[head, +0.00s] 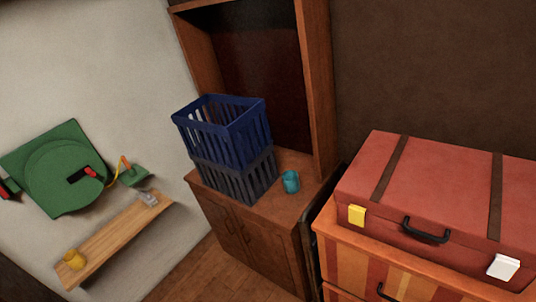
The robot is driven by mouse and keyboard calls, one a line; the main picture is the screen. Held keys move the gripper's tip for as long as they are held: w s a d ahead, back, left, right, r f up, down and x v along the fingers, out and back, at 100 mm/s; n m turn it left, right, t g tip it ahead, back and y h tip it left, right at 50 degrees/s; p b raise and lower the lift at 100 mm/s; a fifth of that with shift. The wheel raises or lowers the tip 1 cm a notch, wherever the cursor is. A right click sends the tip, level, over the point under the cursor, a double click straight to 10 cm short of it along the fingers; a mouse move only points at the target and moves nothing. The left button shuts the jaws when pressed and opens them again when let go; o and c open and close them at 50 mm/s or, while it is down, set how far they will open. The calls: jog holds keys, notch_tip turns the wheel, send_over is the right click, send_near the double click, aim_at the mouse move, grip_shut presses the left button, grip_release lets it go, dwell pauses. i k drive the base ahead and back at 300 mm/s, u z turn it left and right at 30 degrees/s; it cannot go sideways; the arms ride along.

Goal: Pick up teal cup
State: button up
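A blue crate (222,130) sits on a dark grey crate (236,176), left of the cup. A red suitcase (440,195) lies on a striped dresser (340,260) to the right. A wall shelf (120,235) holds a yellow cup (75,260), below a green panel (50,165).

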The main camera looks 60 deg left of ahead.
aim_at(291, 182)
jog(key=u, duration=0.6)
jog(key=i, duration=1.35)
jog(key=u, duration=0.65)
jog(key=k, duration=0.8)
jog(key=u, duration=0.15)
jog(key=i, duration=0.9)
jog(key=z, duration=0.05)
